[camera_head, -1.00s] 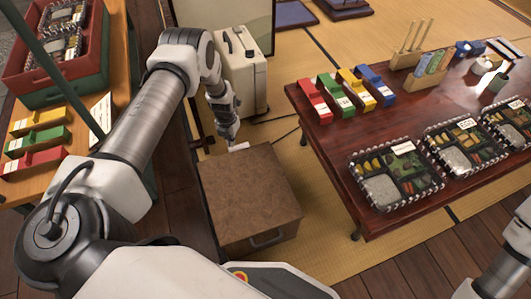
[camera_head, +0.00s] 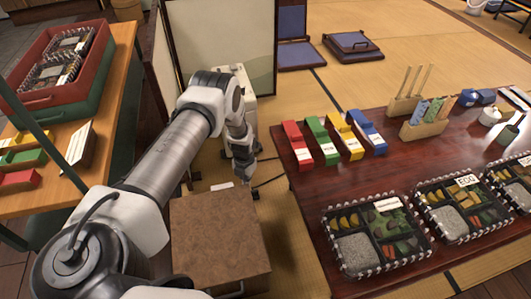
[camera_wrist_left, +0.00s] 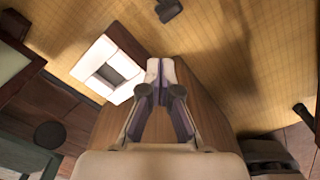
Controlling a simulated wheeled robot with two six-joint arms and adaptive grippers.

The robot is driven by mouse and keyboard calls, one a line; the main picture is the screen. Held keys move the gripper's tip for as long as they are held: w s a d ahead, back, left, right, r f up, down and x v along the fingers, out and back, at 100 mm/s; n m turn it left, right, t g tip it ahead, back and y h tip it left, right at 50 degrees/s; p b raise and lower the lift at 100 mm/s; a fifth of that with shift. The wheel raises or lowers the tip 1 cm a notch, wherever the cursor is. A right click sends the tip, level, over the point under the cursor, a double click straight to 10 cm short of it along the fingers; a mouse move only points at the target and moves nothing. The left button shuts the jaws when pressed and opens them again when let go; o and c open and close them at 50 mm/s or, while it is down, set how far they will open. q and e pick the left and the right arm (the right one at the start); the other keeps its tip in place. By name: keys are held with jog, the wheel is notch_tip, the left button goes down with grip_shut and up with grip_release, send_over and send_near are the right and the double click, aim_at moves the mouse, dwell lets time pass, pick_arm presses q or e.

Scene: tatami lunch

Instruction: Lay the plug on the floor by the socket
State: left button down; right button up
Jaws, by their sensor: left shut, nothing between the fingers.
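My left gripper (camera_head: 246,176) is shut and empty, pointing down just behind the brown box. A small white piece (camera_head: 221,186) lies by the box's back edge, left of the gripper; it may be the socket. In the left wrist view, a white square frame with a grey middle (camera_wrist_left: 108,68) lies left of the shut fingers (camera_wrist_left: 160,70), apart from them. A small dark object (camera_wrist_left: 168,10) lies on the tatami ahead of the fingers; I cannot tell whether it is the plug. A dark cord (camera_head: 268,182) runs on the floor right of the gripper. My right gripper is not in view.
The brown box (camera_head: 220,240) stands in front of the gripper. A low red-brown table (camera_head: 300,200) with bento boxes and coloured blocks stands close on the right. A pale case (camera_head: 246,112) and a screen (camera_head: 225,45) are behind. A wooden bench (camera_head: 120,80) is at left.

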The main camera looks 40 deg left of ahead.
aim_at(255, 194)
pick_arm(q)
jog(key=f+b, duration=0.2)
jog(key=f, duration=0.1)
jog(key=f+b, duration=0.5)
jog(key=f, duration=0.2)
jog(key=shift+w+d, duration=0.2)
jog(key=shift+w, duration=0.1)
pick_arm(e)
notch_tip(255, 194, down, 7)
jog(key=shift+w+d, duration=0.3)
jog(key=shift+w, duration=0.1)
